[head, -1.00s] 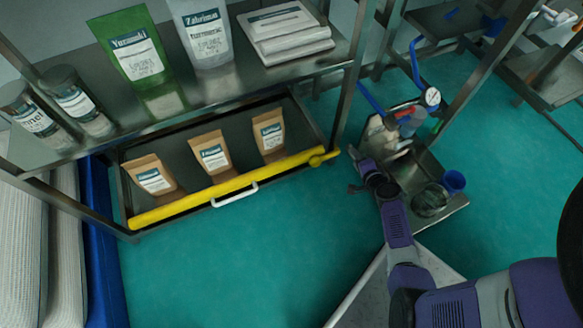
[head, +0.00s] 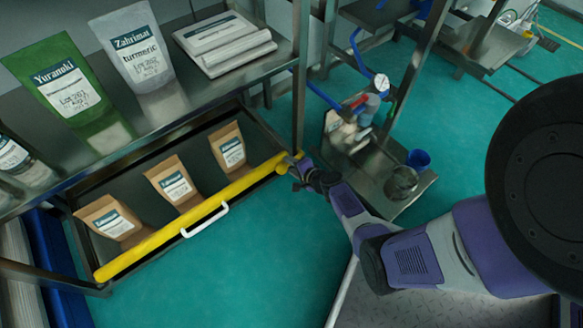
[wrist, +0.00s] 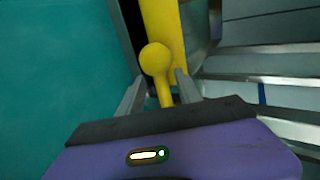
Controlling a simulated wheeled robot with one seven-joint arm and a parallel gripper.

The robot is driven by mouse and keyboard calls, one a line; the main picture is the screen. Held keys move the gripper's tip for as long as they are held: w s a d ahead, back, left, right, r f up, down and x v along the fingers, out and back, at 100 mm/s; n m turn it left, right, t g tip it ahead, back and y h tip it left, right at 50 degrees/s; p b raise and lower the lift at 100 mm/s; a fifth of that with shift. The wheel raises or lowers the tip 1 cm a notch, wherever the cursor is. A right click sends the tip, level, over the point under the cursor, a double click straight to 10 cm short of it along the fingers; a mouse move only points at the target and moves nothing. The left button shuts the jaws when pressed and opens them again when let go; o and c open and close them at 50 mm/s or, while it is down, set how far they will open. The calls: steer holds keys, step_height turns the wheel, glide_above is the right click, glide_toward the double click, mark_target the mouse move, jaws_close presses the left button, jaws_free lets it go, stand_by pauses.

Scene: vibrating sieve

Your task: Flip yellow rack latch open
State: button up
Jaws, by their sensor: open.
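The yellow rack latch (head: 185,225) is a long bar across the front of the lower rack shelf. Its right end meets my gripper (head: 297,176) at the rack's front right post. In the wrist view, the latch bar (wrist: 166,22) runs up from a round yellow knob (wrist: 155,59) on a short stem. My gripper (wrist: 157,92) is open there, with one finger on each side of the stem and knob. I cannot tell whether either finger touches it. In the head view the knob is mostly hidden by my gripper.
Several brown pouches (head: 172,183) stand on the lower shelf behind the bar, above a white handle (head: 205,219). The upper shelf holds a green pouch (head: 68,88) and a grey pouch (head: 138,47). A metal bench (head: 395,205) with a blue cup (head: 418,159) stands at right.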

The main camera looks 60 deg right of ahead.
jaws_close()
stand_by(1.4)
